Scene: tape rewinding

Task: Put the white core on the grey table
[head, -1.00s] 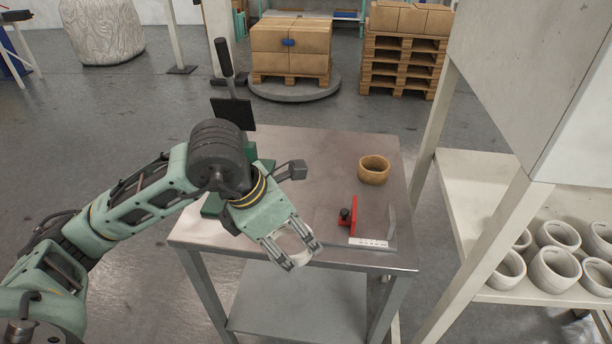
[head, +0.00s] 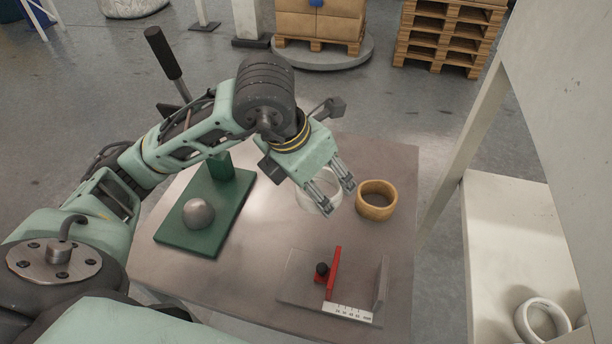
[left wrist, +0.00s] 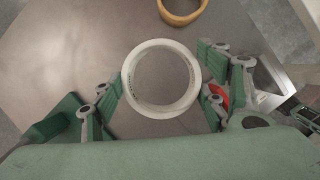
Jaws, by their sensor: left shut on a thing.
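My left gripper (head: 336,200) is over the right part of the grey table (head: 225,278), pointing down. It is shut on the white core (left wrist: 160,109), a pale open ring. The core (head: 304,203) is partly hidden behind the fingers in the head view. In the left wrist view the ring sits between the fingers on both sides, with the grey top showing through its hole. I cannot tell whether the core touches the table. My right gripper is not in view.
A tan tape ring (head: 376,211) lies just right of the core. A clear measuring plate with a red stop (head: 334,268) lies near the front. A green-based device (head: 187,236) with a metal knob stands left. White rings (head: 527,325) lie on a shelf at right.

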